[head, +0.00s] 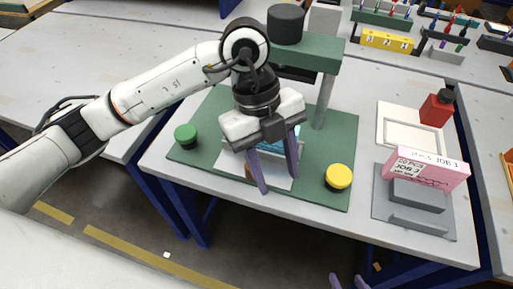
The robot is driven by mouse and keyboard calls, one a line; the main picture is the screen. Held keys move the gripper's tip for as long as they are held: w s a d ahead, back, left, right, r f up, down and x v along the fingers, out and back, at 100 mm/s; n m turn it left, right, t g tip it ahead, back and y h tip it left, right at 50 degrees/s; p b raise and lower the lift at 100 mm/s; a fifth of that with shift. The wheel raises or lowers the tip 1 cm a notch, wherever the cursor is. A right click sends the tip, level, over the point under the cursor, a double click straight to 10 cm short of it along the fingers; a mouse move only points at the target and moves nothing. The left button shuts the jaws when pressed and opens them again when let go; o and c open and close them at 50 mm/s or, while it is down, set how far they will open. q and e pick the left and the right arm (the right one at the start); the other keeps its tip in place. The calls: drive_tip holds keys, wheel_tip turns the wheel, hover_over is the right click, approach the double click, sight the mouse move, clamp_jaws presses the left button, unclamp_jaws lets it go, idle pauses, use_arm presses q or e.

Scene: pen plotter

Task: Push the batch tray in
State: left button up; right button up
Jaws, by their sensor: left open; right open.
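A light grey-white tray (282,182), which looks like the batch tray, lies on the green base plate under the arch of a green machine (311,47). Something blue shows on it behind my gripper. My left gripper (279,190) is open, pointing down over the tray's front part. Its purple fingers hide much of the tray, and I cannot tell whether they touch it. My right gripper (348,282) shows only as two fingertips apart at the bottom edge, open and empty, away from the tray.
A green button (186,134) and a yellow button (339,177) flank the tray. To the right are a pink job box (432,168) in a grey holder, a red bottle (436,108) and a pale framed plate (408,131). The machine's post (325,101) stands close behind my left gripper.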

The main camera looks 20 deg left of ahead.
sight(260, 150)
use_arm(q)
drive_tip(key=w+a+y, duration=0.1)
drive_tip(key=a, duration=0.1)
drive_tip(key=w+a+r+n+t+y, duration=0.1)
drive_tip(key=w+a, duration=0.1)
drive_tip(key=w+a+n+y, duration=0.1)
drive_tip(key=w+a, duration=0.1)
drive_tip(key=shift+a+r+t, duration=0.3)
drive_tip(key=shift+r+t, duration=0.1)
wheel_tip(260, 150, down, 8)
drive_tip(key=shift+f+p, duration=0.1)
drive_tip(key=shift+p, duration=0.25)
drive_tip(key=shift+f, duration=0.8)
drive_tip(key=shift+c, duration=0.4)
clamp_jaws()
